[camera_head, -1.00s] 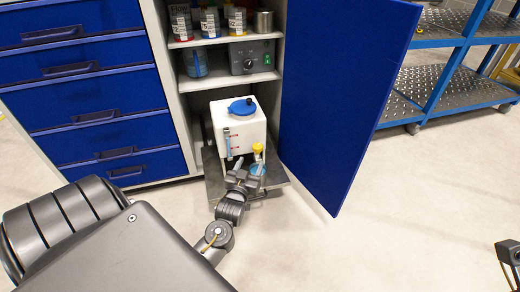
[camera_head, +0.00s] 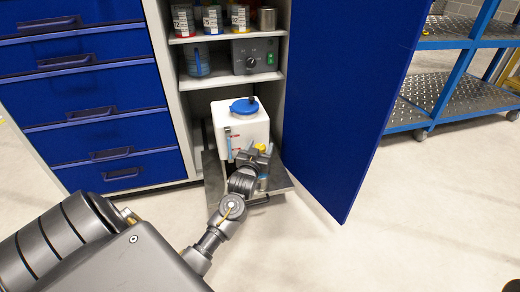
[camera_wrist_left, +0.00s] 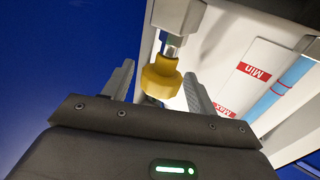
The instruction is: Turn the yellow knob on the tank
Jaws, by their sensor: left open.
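The white tank (camera_head: 239,122) with a blue lid (camera_head: 243,105) stands on the cabinet's lowest shelf. The yellow knob (camera_head: 261,147) is on the tank's front right and is partly hidden by my gripper in the head view. In the left wrist view the yellow knob (camera_wrist_left: 161,77) hangs on a metal stem below a grey fitting (camera_wrist_left: 178,18). My left gripper (camera_head: 260,153) is open, with one finger on each side of the knob in the left wrist view (camera_wrist_left: 158,82). I cannot tell whether the fingers touch it.
The blue cabinet door (camera_head: 352,95) stands open right of the tank. Blue drawers (camera_head: 85,100) are on the left. A shelf above holds a grey device (camera_head: 254,57) and a jug (camera_head: 196,62). Floor in front is clear.

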